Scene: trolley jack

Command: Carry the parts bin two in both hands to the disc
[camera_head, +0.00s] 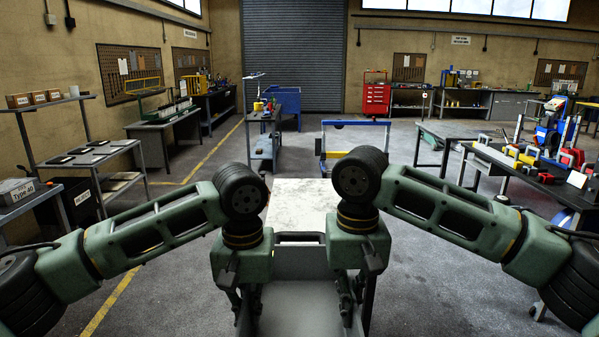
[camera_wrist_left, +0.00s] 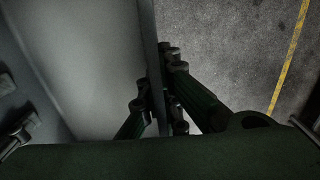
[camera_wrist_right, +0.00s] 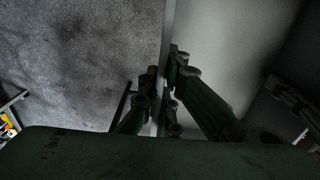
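A grey open bin (camera_head: 300,310), which I take to be parts bin two, is low in the centre of the head view, between my two grippers. No contents show in the visible part of it. My left gripper (camera_head: 248,303) has its fingers on both sides of the bin's left wall (camera_wrist_left: 150,45). My right gripper (camera_head: 350,300) has its fingers on both sides of the right wall (camera_wrist_right: 168,45). Both look closed on the walls; the wrist views are dark. I cannot make out the disc.
A pale, scuffed flat top (camera_head: 300,197) lies just beyond the bin. A black bench (camera_head: 515,165) with tools is right; a grey table (camera_head: 90,155) is left. Floor between is clear.

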